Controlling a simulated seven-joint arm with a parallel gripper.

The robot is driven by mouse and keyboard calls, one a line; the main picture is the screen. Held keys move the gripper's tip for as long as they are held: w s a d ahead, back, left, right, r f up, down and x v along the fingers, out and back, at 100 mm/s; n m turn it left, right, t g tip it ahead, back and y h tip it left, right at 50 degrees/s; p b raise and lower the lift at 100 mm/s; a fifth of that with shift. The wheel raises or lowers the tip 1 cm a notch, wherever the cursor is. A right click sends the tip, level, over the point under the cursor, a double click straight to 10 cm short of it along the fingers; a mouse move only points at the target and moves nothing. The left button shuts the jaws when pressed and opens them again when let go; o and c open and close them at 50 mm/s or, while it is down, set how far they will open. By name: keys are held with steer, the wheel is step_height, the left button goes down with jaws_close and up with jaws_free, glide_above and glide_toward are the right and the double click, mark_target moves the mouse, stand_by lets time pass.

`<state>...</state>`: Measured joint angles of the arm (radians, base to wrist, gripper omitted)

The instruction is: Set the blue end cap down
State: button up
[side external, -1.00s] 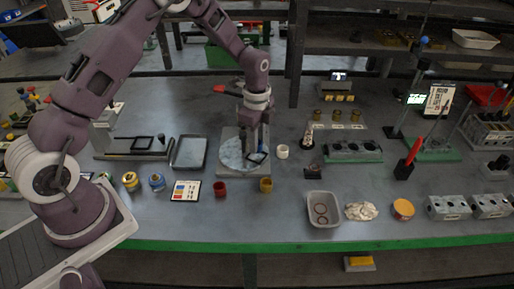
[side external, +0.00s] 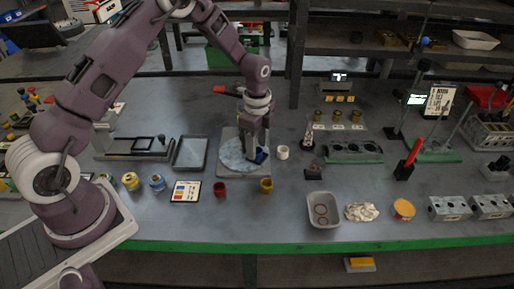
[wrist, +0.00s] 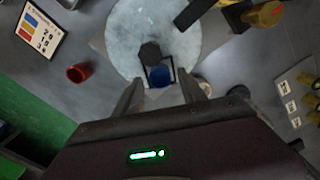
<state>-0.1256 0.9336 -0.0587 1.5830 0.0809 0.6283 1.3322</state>
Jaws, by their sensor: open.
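The blue end cap (wrist: 161,76) lies inside a black square frame (wrist: 174,67) at the edge of a round pale plate (wrist: 118,38). A dark hexagonal piece (wrist: 150,53) is right beside it. My gripper (wrist: 160,88) is open, with one finger on each side of the cap and a gap showing in the wrist view. In the side view the cap (side external: 260,156) shows low by the fingertips, over the right part of the plate (side external: 234,153). Whether the cap rests fully on the surface below is hard to tell.
A white cup (side external: 283,153) stands just right of the plate. A red cup (side external: 220,189) and a yellow cup (side external: 266,185) stand in front of it. A grey tray (side external: 190,154) lies to the left. A red-handled lever (side external: 226,91) rises behind.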

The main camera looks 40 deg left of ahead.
step_height(320, 180, up, 11)
step_height(320, 180, up, 7)
steer(key=n+t, duration=0.1)
steer(key=n, duration=0.1)
glide_above(251, 164)
steer(key=s+d+r+n+t, duration=0.2)
steer(key=s+r+n, duration=0.3)
steer(key=s+r, duration=0.45)
steer(key=s+d+n+t, duration=0.1)
steer(key=s+n, duration=0.7)
steer(key=s, duration=0.9)
steer(key=shift+s+d+r+t, duration=0.15)
steer(key=shift+s+d+t, duration=0.2)
steer(key=shift+t, duration=0.45)
steer(key=shift+a, duration=0.15)
